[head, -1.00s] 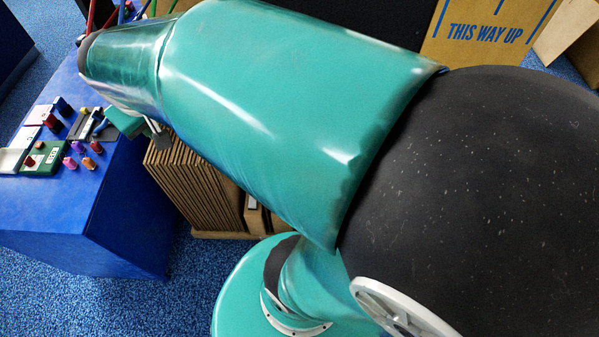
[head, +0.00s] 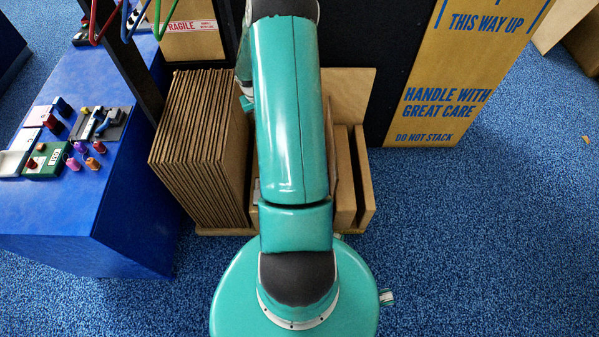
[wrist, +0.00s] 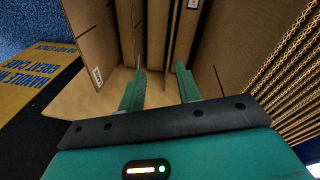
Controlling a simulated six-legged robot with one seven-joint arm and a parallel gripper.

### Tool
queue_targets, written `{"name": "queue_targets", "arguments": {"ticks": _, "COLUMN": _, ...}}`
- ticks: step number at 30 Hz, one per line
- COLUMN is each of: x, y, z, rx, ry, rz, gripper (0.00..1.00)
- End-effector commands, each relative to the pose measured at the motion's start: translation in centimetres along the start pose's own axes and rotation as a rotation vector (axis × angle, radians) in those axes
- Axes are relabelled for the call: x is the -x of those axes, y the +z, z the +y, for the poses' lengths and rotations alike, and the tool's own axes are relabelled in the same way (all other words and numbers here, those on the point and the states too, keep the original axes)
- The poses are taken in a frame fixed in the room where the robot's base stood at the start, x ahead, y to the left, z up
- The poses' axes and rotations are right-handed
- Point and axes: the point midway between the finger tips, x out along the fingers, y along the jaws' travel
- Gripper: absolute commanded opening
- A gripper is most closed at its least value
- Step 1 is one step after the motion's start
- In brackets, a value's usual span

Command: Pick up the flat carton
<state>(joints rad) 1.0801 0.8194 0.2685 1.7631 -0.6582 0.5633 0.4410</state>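Flat cartons (head: 200,130) stand on edge, packed tightly, in the left part of a wooden rack (head: 350,85); their corrugated edges also show at the right of the wrist view (wrist: 282,85). A few separate brown flat pieces (head: 362,175) stand in the rack's right part, partly behind my arm. I cannot tell which one the task means. In the wrist view my gripper (wrist: 160,76) has its two teal fingers apart, with nothing held. It points into the rack, where upright brown panels (wrist: 92,38) with a small white label stand beyond the fingers. My arm mostly hides the gripper in the head view.
A blue bench (head: 85,215) at the left holds a tool tray (head: 103,122) and small coloured items. A black panel stands behind the rack. A large printed carton (head: 440,90) stands at the right. Blue carpet (head: 480,220) is clear at the front right.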

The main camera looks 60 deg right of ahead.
Motion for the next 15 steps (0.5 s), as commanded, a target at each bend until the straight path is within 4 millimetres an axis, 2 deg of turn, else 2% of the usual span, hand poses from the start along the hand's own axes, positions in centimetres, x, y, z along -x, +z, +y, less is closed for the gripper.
{"name": "queue_targets", "arguments": {"ticks": 1, "x": -3.1, "y": 0.6, "z": 1.3, "rx": -0.037, "ry": -0.016, "rz": -0.024, "gripper": 0.34}}
{"name": "queue_targets", "arguments": {"ticks": 3, "x": -6.9, "y": 1.3, "z": 2.9, "rx": -0.084, "ry": -0.034, "rz": -0.045, "gripper": 0.34}}
{"name": "queue_targets", "arguments": {"ticks": 9, "x": -16.8, "y": 4.7, "z": 6.3, "rx": -0.221, "ry": -0.093, "rz": -0.093, "gripper": 0.34}}
{"name": "queue_targets", "arguments": {"ticks": 12, "x": -20.1, "y": 6.2, "z": 7.2, "rx": -0.272, "ry": -0.117, "rz": -0.107, "gripper": 0.34}}
{"name": "queue_targets", "arguments": {"ticks": 15, "x": -21.9, "y": 7.1, "z": 7.6, "rx": -0.302, "ry": -0.130, "rz": -0.112, "gripper": 0.34}}
